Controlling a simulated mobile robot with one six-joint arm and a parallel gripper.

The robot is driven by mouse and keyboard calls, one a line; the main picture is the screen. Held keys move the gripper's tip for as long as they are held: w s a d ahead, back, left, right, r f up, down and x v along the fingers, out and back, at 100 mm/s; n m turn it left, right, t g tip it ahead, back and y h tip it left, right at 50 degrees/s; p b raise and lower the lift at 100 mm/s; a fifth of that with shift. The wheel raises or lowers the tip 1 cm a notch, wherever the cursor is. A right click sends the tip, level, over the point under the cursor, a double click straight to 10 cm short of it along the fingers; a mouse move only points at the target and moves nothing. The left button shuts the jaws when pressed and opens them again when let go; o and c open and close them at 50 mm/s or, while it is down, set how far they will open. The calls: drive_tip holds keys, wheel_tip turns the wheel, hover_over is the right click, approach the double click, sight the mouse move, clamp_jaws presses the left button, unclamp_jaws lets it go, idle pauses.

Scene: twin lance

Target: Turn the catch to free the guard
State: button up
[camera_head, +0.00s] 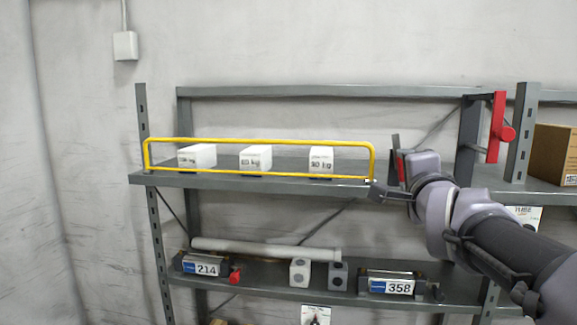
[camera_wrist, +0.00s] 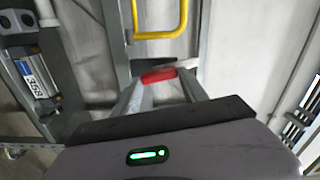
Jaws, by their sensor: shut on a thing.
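The yellow guard (camera_head: 260,140) is a long rail frame across the front of the upper shelf; its right end shows in the wrist view (camera_wrist: 160,35). A red catch handle (camera_head: 401,168) stands roughly upright just right of that end, beside a dark plate. It also shows in the wrist view (camera_wrist: 158,75), between my fingertips. My gripper (camera_head: 398,175) is shut on the red catch handle; in the wrist view its two grey fingers (camera_wrist: 163,84) close in from both sides. The fingers hide part of the handle.
Several white weight blocks (camera_head: 257,158) stand behind the guard. A second red handle (camera_head: 497,127) is on the right upright, near a cardboard box (camera_head: 556,154). The lower shelf (camera_head: 262,272) holds units marked 214 (camera_head: 205,265) and 358 (camera_head: 393,285), a pale tube (camera_head: 265,249) and small cubes.

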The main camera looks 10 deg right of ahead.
drive_tip(key=shift+m, duration=1)
drive_tip(key=o, duration=1.4)
drive_tip(key=shift+w, duration=0.15)
drive_tip(key=shift+s, duration=0.2)
drive_tip(key=p+v, duration=0.4)
drive_tip(key=v, duration=1.3)
drive_tip(key=shift+s, duration=0.1)
